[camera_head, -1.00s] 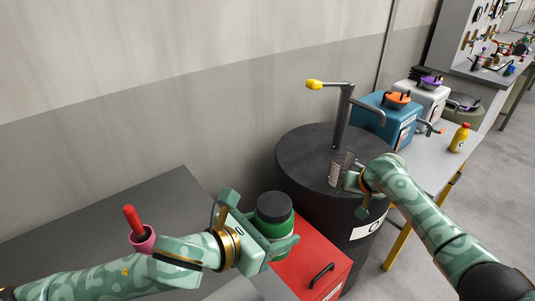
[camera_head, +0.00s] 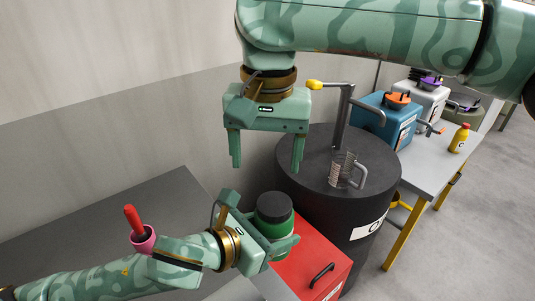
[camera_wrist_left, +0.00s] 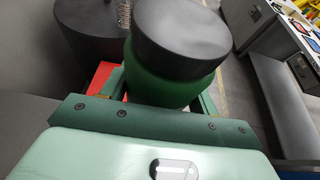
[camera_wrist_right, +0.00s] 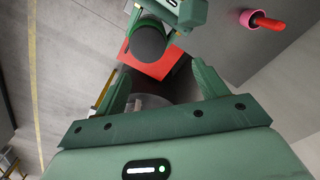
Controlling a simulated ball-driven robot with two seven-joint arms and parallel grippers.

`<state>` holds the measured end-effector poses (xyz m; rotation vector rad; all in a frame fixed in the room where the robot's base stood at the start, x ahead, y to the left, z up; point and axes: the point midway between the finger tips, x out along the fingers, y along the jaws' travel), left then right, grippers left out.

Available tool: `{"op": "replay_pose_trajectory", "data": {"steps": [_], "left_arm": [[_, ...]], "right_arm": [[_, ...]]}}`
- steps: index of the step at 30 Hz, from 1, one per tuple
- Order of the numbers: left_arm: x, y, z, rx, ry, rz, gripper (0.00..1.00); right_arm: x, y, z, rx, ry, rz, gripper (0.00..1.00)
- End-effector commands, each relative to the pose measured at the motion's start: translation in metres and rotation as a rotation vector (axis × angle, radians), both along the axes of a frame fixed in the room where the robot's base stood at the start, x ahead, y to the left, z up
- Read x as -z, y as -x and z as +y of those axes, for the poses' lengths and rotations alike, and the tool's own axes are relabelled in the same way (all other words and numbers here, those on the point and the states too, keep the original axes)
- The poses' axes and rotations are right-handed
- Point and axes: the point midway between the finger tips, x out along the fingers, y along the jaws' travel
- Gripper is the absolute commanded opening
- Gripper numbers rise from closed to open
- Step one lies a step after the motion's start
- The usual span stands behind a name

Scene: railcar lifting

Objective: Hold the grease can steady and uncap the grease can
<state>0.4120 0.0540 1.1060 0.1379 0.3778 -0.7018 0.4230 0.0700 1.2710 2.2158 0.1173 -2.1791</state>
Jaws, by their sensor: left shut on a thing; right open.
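The grease can (camera_head: 273,230) is a green can with a wide black cap (camera_head: 274,207), upright above the red box. My left gripper (camera_head: 279,246) is shut on the can's green body from the left. In the left wrist view the cap (camera_wrist_left: 180,35) sits on the green can (camera_wrist_left: 165,88) between the fingers. My right gripper (camera_head: 267,165) is open and empty, pointing down, above and a little beyond the can in the head view. In the right wrist view its fingers (camera_wrist_right: 160,88) are apart, with the black cap (camera_wrist_right: 149,42) beyond them.
A red box (camera_head: 312,262) with a black handle is under the can. A dark drum (camera_head: 310,183) with a pump and a wire-sided mug (camera_head: 347,168) stands behind. A pink cup (camera_head: 143,238) with a red-handled tool is at left. The grey bench (camera_head: 100,225) is mostly bare.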

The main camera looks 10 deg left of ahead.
Motion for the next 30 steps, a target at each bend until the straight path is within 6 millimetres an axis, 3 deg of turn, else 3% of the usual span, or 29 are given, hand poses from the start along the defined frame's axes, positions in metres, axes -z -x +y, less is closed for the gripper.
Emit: {"op": "replay_pose_trajectory", "data": {"steps": [5, 16, 27, 28, 30], "left_arm": [[-0.001, 0.000, 0.000, 0.000, 0.001, -0.002, 0.00], [-0.001, 0.000, 0.000, 0.000, 0.001, -0.002, 0.00], [-0.001, 0.000, 0.000, 0.001, 0.002, -0.002, 0.00], [-0.001, 0.000, 0.000, 0.001, 0.002, -0.002, 0.00], [-0.001, 0.000, 0.000, 0.001, 0.002, -0.002, 0.00]], "right_arm": [[0.011, 0.009, -0.005, 0.020, 0.039, 0.019, 0.72], [0.069, 0.009, -0.005, 0.020, 0.034, 0.019, 0.72], [0.079, 0.008, -0.004, 0.020, 0.033, 0.016, 0.72], [0.079, 0.008, -0.004, 0.020, 0.033, 0.016, 0.70], [0.078, 0.008, -0.004, 0.020, 0.032, 0.016, 0.50]]}}
